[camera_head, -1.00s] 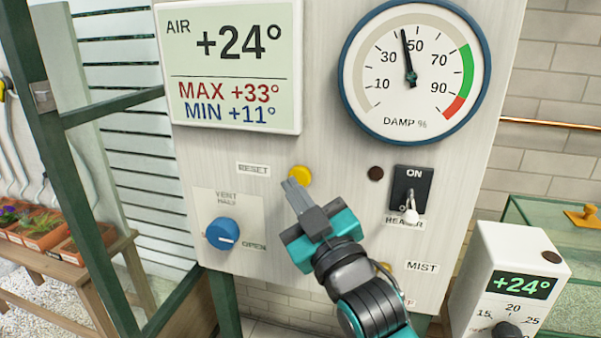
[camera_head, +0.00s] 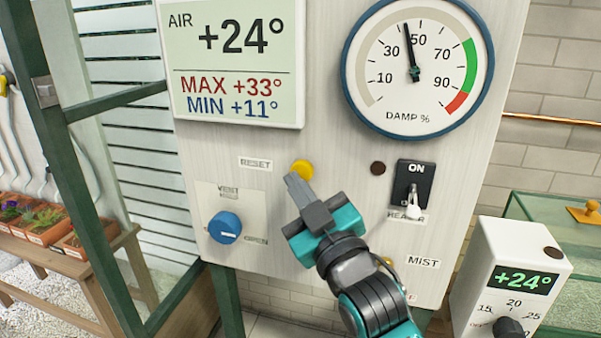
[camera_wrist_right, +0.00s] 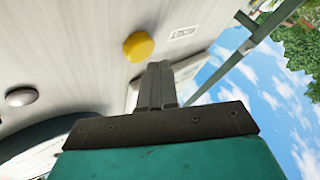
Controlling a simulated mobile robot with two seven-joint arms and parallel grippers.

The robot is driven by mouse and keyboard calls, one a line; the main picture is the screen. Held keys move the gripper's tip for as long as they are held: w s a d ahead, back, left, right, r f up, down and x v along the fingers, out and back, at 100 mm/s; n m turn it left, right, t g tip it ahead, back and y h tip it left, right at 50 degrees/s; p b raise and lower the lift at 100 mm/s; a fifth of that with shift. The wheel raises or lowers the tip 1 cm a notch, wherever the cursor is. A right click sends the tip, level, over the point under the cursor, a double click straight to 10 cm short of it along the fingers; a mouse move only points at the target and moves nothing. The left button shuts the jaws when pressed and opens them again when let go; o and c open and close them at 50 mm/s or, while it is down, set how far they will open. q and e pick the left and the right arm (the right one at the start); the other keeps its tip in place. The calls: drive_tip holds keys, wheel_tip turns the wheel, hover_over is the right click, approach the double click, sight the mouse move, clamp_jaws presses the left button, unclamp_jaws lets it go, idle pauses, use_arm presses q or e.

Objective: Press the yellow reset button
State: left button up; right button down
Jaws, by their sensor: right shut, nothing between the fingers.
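The yellow reset button (camera_head: 302,169) is a round knob on the pale panel, just right of the RESET label (camera_head: 255,162). It also shows in the right wrist view (camera_wrist_right: 138,46), beyond the fingertips. My right gripper (camera_head: 291,179) is shut and empty, its fingertips at the lower left of the button in the head view. In the right wrist view the closed fingers (camera_wrist_right: 157,68) point toward the panel, beside the button. I cannot tell whether they touch it. The display (camera_head: 236,62) reads AIR +24°, MAX +33°, MIN +11°. My left gripper is not in view.
The blue vent knob (camera_head: 225,227) is at the lower left of the panel. The black heater switch (camera_head: 411,186) is to the right, below the damp gauge (camera_head: 417,66). A white thermostat box (camera_head: 507,283) stands at the lower right.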

idle(0.6)
drive_tip(key=shift+w, duration=0.1)
idle(0.3)
drive_tip(key=shift+w+d, duration=0.15)
drive_tip(key=shift+w, duration=0.2)
